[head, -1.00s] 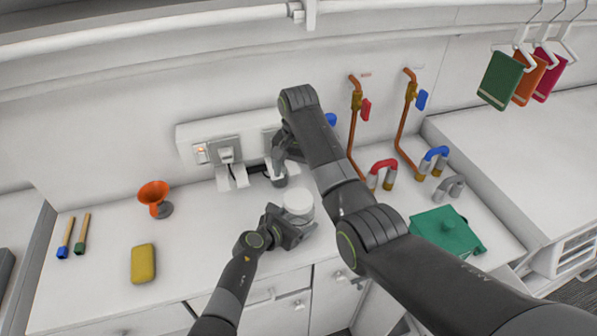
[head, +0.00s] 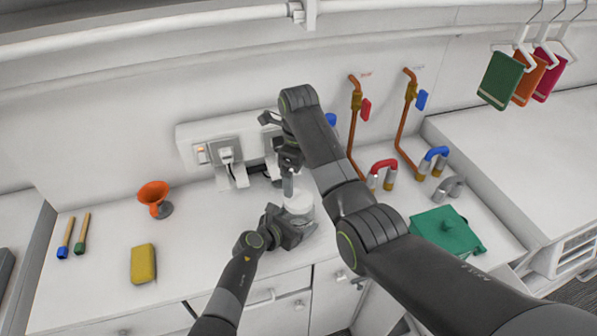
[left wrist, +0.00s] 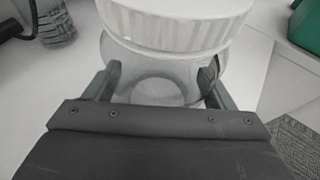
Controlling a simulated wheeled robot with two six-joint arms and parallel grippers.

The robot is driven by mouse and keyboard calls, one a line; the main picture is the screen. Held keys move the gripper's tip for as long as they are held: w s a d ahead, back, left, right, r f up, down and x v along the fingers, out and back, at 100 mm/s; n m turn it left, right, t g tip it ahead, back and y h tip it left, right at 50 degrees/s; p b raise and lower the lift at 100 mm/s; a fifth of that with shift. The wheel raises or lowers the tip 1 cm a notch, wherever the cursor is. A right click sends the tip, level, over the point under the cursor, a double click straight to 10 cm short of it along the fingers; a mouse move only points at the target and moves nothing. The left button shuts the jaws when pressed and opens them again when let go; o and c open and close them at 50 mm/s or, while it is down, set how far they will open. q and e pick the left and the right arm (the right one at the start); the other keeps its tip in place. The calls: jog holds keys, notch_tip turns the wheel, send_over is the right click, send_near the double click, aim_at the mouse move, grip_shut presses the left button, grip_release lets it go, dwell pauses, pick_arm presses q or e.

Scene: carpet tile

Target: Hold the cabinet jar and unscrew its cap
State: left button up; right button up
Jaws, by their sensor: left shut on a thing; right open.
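The jar has a clear body (left wrist: 160,75) and a white ribbed cap (left wrist: 178,22), which is on it in the left wrist view. In the head view the jar's cap (head: 299,203) shows near the counter's front edge. My left gripper (head: 294,226) is shut on the jar's body from the front left, with one finger on each side below the cap. The jar looks upright. My right gripper (head: 288,184) is open and points down just above and behind the cap. Whether it touches the cap cannot be told; one finger is partly hidden.
Sockets with plugs (head: 226,157) are on the wall behind.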

aim_at(299, 198)
jog(key=m, duration=0.4)
jog(key=shift+m, duration=0.4)
jog(key=shift+f, duration=4)
